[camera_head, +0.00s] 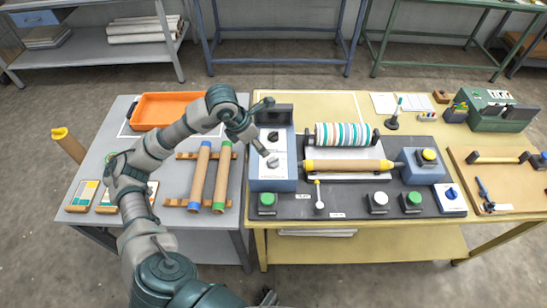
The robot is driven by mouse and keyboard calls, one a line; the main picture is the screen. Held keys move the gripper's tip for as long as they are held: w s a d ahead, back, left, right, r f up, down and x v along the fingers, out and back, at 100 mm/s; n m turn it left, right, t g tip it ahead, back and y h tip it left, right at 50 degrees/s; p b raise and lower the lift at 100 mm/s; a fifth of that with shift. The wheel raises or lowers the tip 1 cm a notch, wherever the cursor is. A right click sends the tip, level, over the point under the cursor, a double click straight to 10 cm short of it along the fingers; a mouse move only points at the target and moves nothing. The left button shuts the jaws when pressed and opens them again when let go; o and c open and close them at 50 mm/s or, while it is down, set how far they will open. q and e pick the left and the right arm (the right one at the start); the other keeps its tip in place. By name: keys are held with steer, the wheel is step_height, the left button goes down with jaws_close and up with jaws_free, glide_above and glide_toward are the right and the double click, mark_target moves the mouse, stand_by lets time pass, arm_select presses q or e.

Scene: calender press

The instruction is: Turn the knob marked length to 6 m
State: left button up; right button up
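A blue-edged control box (273,180) with a pale face stands on the left of the dark machine base. It carries an upper black knob (273,137) and a lower grey knob (272,162). Their markings are too small to read, so I cannot tell which is length or where it points. My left gripper (265,126) is over the box's left edge, its fingers spread wide and empty. One finger is near the dark display (275,113), the other just left of and above the lower knob. Contact cannot be judged. A small dark part at the bottom edge may be my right gripper.
Right of the box are a striped roll (342,134) and a yellow-ended brown roller (346,166). Tubes on wooden racks and an orange tray (165,126) lie on the grey table.

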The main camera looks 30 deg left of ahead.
mark_target(272, 159)
arm_select(q)
steer(key=x, duration=1.1)
steer(key=shift+w+a+f+b, duration=0.1)
steer(key=shift+a+b, duration=0.1)
steer(key=shift+b, duration=0.1)
steer(key=shift+w+d+f, duration=0.2)
steer(key=shift+f, duration=0.3)
arm_select(e)
steer(key=w+r, duration=0.2)
steer(key=w, duration=0.1)
steer(key=shift+a+r, duration=0.1)
steer(key=shift+r, duration=0.05)
steer(key=shift+s, duration=0.1)
arm_select(q)
steer(key=shift+c, duration=1.2)
steer(key=c, duration=0.9)
arm_select(e)
steer(key=shift+s, duration=0.1)
arm_select(q)
steer(key=shift+a, duration=0.1)
arm_select(e)
steer(key=shift+w+a+r, duration=0.1)
steer(key=shift+w+r, duration=0.1)
steer(key=shift+w, duration=0.3)
